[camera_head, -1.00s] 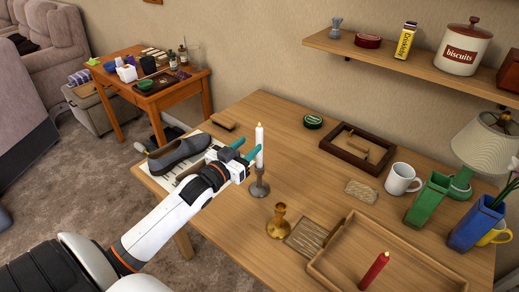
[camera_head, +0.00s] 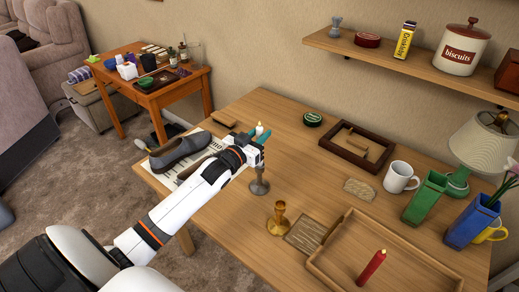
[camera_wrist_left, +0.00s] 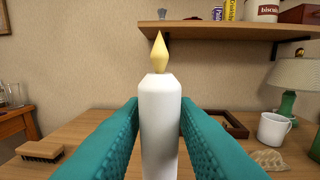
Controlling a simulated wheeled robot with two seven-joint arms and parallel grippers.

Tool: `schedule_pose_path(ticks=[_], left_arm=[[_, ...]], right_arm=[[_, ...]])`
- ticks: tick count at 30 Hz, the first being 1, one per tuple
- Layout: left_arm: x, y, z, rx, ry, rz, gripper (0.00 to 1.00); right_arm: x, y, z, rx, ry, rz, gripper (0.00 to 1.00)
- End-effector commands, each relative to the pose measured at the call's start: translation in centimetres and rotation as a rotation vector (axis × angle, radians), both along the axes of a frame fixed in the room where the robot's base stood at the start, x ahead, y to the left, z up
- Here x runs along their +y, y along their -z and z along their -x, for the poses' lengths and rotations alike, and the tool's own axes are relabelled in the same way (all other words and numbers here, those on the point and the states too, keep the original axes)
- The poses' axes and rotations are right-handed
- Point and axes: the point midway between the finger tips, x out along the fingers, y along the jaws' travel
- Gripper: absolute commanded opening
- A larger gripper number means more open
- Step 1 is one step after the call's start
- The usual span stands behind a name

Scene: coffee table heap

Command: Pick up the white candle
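The white candle (camera_head: 259,130) has a yellow flame-shaped tip and stands upright above the grey candlestick (camera_head: 260,184). My gripper hides its lower part in the head view, so I cannot see its foot. In the left wrist view the candle (camera_wrist_left: 160,120) fills the middle. My left gripper (camera_head: 258,136) has its teal fingers on both sides of the candle. In the left wrist view the fingers (camera_wrist_left: 160,112) press against the candle's two sides with no visible gap. My right gripper is not in view.
A brass candlestick (camera_head: 278,218) stands nearby to the right. A tray (camera_head: 335,262) with a red candle (camera_head: 372,268) is at the front. A grey shoe (camera_head: 180,152) lies left of my gripper, and a wooden brush (camera_wrist_left: 40,151) lies behind. A shelf (camera_head: 400,65) hangs above.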

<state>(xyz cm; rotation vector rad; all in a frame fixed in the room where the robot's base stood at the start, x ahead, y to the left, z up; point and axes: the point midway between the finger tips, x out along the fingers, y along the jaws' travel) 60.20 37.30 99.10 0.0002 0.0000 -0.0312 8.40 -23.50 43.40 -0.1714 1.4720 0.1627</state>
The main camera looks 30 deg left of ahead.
Motion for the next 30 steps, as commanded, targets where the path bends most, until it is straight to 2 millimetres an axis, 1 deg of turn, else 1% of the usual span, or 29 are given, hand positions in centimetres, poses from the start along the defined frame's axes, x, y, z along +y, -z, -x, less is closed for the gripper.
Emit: schedule_pose_path(ticks=[1,4,5,13,16,20,24,27,30], left_arm=[[0.0,0.0,0.0,0.000,0.000,0.000,0.18],[0.0,0.0,0.0,0.000,0.000,0.000,0.01],[0.0,0.0,0.0,0.000,0.000,0.000,0.00],[0.0,-0.1,0.0,0.000,0.000,0.000,0.00],[0.0,-0.7,0.0,-0.002,0.000,-0.001,0.00],[0.0,-2.8,0.0,-0.005,0.002,-0.004,0.00],[0.0,-5.7,0.0,-0.006,0.001,-0.004,0.00],[0.0,-7.6,0.0,-0.005,0.000,-0.003,0.00],[0.0,-9.0,0.0,-0.004,0.000,-0.002,0.00]], right_arm=[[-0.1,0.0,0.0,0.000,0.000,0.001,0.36],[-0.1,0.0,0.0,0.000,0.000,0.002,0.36],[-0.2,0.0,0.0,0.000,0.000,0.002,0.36],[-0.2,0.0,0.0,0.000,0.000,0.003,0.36],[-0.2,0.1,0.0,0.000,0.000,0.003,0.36],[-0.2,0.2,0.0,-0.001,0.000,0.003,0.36],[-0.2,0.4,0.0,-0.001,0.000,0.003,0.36],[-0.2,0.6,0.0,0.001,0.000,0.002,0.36],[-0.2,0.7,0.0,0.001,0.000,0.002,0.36]])
